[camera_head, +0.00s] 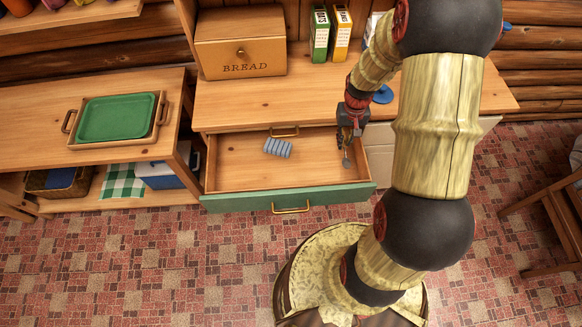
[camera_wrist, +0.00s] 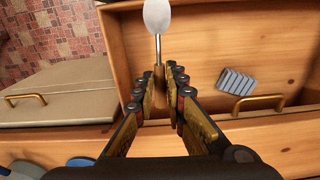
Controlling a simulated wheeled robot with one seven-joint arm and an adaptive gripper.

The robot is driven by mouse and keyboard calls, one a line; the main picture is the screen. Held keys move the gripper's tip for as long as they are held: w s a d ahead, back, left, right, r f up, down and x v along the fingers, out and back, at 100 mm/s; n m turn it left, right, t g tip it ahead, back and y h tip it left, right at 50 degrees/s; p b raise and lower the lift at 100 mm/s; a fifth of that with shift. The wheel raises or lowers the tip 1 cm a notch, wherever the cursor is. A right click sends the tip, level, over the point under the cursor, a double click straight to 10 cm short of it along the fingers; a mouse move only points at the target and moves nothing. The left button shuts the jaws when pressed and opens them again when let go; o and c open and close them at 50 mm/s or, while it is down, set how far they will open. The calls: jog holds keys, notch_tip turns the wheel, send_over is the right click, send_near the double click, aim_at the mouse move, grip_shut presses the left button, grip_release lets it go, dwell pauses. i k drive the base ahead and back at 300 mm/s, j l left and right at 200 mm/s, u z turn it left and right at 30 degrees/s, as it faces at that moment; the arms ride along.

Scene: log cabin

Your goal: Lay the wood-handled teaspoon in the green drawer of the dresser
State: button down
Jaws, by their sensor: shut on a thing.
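The green drawer (camera_head: 232,203) of the dresser (camera_head: 215,108) is pulled open, its green front and brass handle facing the floor side. My gripper (camera_head: 347,138) is at the drawer's right end. In the wrist view my gripper (camera_wrist: 160,85) is shut on the wooden handle of the teaspoon (camera_wrist: 158,18). The metal bowl points away from the fingers, and in the head view the teaspoon (camera_head: 346,160) hangs bowl downward near the drawer's right wall. I cannot tell whether it touches the drawer.
A bread box (camera_head: 240,45) and two cartons stand on the dresser top. A closed cream drawer (camera_wrist: 65,92) adjoins the green one. A green tray (camera_head: 115,117) sits left.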

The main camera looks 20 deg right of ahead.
aim_at(301, 166)
jog(key=z, duration=0.4)
jog(key=j+z, duration=0.15)
jog(key=z, duration=0.2)
jog(key=j+z, duration=0.1)
jog(key=z, duration=0.3)
jog(key=i+j, duration=0.1)
jog(key=j, duration=1.7)
